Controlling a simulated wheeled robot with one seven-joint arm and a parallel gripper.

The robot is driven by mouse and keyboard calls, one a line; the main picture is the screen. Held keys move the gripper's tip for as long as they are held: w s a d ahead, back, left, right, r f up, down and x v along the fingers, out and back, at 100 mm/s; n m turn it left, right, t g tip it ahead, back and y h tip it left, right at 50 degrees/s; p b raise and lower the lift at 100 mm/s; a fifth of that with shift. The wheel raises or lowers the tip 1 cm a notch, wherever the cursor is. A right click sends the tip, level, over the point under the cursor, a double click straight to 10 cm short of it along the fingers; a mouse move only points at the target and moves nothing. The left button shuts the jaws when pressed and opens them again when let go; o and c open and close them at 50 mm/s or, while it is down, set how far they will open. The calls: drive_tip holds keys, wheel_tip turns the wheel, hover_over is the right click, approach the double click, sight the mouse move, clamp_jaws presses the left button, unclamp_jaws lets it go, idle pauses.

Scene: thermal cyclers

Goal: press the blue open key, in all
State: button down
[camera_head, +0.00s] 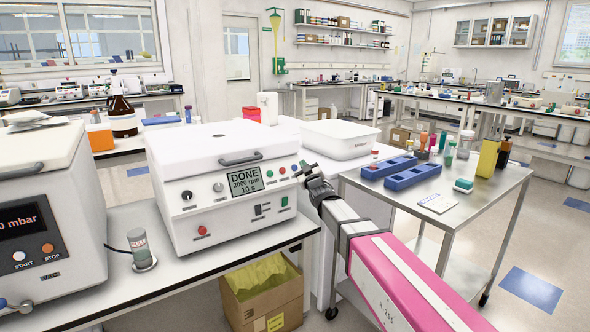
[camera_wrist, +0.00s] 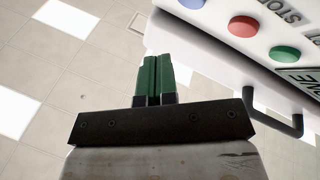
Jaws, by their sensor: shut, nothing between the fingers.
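The white machine (camera_head: 190,170) on the left bench has a front screen reading DONE, 2000 rpm, 10 s. A row of round keys sits right of the screen. In the wrist view the blue key (camera_wrist: 193,3) is cut by the top edge, beside a red key (camera_wrist: 243,26) and a green key (camera_wrist: 284,54). The label beside the red key reads STOP. The blue key's label is out of view. My gripper (camera_head: 303,171) is at the right end of the panel. Its green fingers (camera_wrist: 154,60) are together and empty, apart from the keys in the wrist view.
A dark handle (camera_wrist: 290,123) sticks out from the machine and shows in the head view on the lid (camera_head: 240,159). A metal cart (camera_head: 410,205) with blue racks stands at right. A cardboard box (camera_head: 262,300) is on the floor below. Another white machine (camera_head: 45,215) stands at left.

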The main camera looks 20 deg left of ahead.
drive_tip(key=shift+w+a+f, duration=0.35)
drive_tip(key=shift+w+a, duration=0.15)
drive_tip(key=shift+a, duration=0.15)
drive_tip(key=shift+w+a+f, duration=0.35)
drive_tip(key=shift+w+a, duration=0.1)
drive_tip(key=shift+a, duration=0.15)
drive_tip(key=shift+w, duration=0.1)
idle(1.1)
drive_tip(key=shift+w+a+f, duration=0.2)
drive_tip(key=shift+a, duration=0.05)
drive_tip(key=shift+w+a+f, duration=0.15)
drive_tip(key=shift+w+a, duration=0.05)
drive_tip(key=shift+a, duration=0.05)
idle(0.9)
idle(0.3)
drive_tip(key=shift+s+d+r, duration=0.35)
drive_tip(key=shift+s+d, duration=0.1)
drive_tip(key=shift+d, duration=0.1)
drive_tip(key=shift+s+d+r, duration=0.55)
drive_tip(key=shift+s+d, duration=0.2)
drive_tip(key=shift+d, duration=0.1)
drive_tip(key=shift+s+d+r, duration=0.5)
drive_tip(key=shift+s+d, duration=0.25)
drive_tip(key=shift+d, duration=0.1)
